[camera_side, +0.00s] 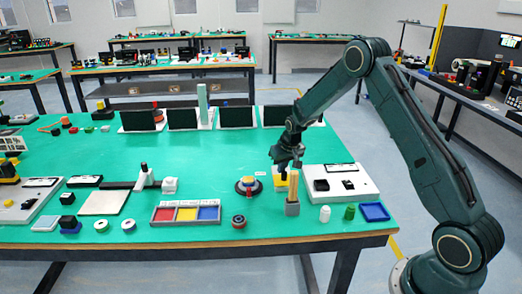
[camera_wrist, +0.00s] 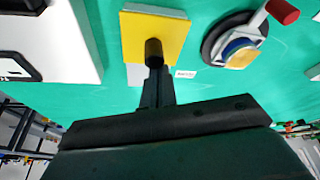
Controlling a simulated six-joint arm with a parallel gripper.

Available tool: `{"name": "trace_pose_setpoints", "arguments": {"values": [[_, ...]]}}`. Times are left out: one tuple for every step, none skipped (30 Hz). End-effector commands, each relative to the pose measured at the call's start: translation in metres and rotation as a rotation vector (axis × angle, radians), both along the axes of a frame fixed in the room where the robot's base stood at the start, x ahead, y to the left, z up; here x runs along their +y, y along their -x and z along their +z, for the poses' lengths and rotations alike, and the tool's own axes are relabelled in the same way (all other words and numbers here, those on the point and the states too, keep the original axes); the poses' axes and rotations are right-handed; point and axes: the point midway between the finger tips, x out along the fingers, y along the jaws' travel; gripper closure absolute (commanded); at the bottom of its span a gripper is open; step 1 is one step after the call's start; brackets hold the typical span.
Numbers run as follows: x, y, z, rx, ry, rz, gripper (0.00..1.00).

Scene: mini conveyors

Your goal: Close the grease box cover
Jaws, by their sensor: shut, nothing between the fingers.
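A yellow square-topped piece (camera_side: 281,184), which I take to be the grease box, stands on the green table, partly hidden by my gripper (camera_side: 284,170) in the side view. In the wrist view its flat yellow face (camera_wrist: 136,40) has a pale edge along the top. My gripper (camera_wrist: 155,82) is shut and empty, with its tips over or at the lower part of this face. A dark cylinder (camera_wrist: 154,52) shows at the tips, against the yellow; I cannot tell whether the gripper touches it. Whether the cover is open is unclear.
A round dark base (camera_side: 247,188) with a blue ring and a red-ended lever stands just left; it also shows in the wrist view (camera_wrist: 213,42). A wooden block in a grey holder (camera_side: 292,208) stands in front. A white panel (camera_side: 365,188) lies to the right.

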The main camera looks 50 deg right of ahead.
Motion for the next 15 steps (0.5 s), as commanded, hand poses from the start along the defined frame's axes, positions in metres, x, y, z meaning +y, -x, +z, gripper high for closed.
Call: {"name": "trace_pose_setpoints", "arguments": {"values": [[0.004,0.004,-0.006,0.021,-0.012,0.004,1.00],[0.004,0.003,-0.006,0.021,-0.011,0.005,1.00],[0.003,0.002,-0.007,0.021,-0.011,0.005,1.00],[0.003,0.000,-0.007,0.021,-0.011,0.005,1.00],[0.002,-0.001,-0.007,0.020,-0.011,0.004,1.00],[0.001,-0.004,-0.007,0.018,-0.011,0.004,1.00],[-0.001,-0.006,-0.006,0.016,-0.010,0.004,1.00],[-0.002,-0.009,-0.005,0.015,-0.008,0.004,1.00],[-0.003,-0.012,-0.005,0.013,-0.008,0.003,1.00],[-0.005,-0.015,-0.004,0.011,-0.006,0.003,1.00],[-0.006,-0.017,-0.004,0.009,-0.005,0.003,1.00],[-0.007,-0.020,-0.004,0.008,-0.005,0.003,1.00],[-0.008,-0.022,-0.003,0.006,-0.004,0.002,1.00],[-0.009,-0.024,-0.003,0.005,-0.003,0.001,1.00],[-0.011,-0.027,-0.003,0.004,-0.002,0.001,1.00]]}}
